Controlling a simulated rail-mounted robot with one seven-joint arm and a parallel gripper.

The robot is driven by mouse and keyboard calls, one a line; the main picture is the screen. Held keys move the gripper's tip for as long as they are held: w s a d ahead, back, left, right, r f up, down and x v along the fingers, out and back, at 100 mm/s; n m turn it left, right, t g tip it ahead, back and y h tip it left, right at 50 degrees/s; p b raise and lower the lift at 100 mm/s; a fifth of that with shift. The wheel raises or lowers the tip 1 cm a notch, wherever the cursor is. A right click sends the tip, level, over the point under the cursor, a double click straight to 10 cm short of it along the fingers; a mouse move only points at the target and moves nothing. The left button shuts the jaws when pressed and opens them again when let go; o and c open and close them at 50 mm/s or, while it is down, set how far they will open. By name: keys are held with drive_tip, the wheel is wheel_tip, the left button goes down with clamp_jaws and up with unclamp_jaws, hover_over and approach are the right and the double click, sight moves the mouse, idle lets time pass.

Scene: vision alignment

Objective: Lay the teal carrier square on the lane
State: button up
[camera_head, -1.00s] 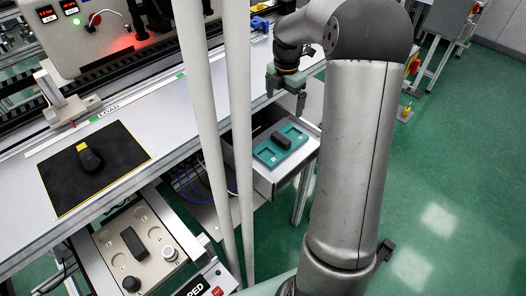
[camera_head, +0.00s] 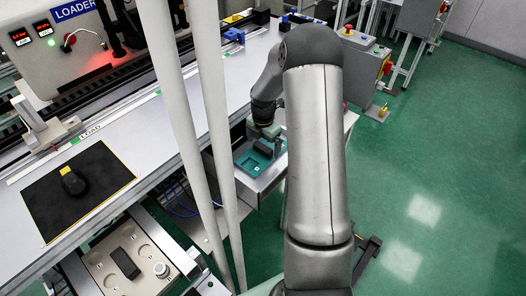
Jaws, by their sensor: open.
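The teal carrier (camera_head: 253,167) lies in an open drawer (camera_head: 270,181) below the bench's front edge. A dark block (camera_head: 262,149) sits on the carrier, and its far part is hidden by my arm. My gripper (camera_head: 272,144) is open at the carrier's far right side, close above it or at it. I cannot tell whether it touches. The lane (camera_head: 122,108) is a pale strip along the bench with a LOAD label (camera_head: 89,131), and its visible part is bare.
Two pale upright posts (camera_head: 209,110) stand between the mat and the drawer. The bench right of the posts is largely clear.

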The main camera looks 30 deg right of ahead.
sight(263, 147)
drive_tip(key=shift+f, duration=1.5)
drive_tip(key=c, duration=1)
drive_tip(key=shift+c, duration=0.2)
drive_tip(key=shift+r, duration=0.1)
drive_tip(key=shift+r, duration=0.5)
drive_tip(key=r, duration=0.2)
drive_tip(key=shift+s+d+r, duration=0.1)
drive_tip(key=shift+s+r, duration=0.15)
drive_tip(key=shift+r, duration=0.1)
drive_tip(key=s+d+r+b, duration=0.3)
drive_tip(key=s+r, duration=0.6)
drive_tip(key=s, duration=0.4)
drive_tip(key=shift+d+r, duration=0.15)
drive_tip(key=shift+d, duration=0.1)
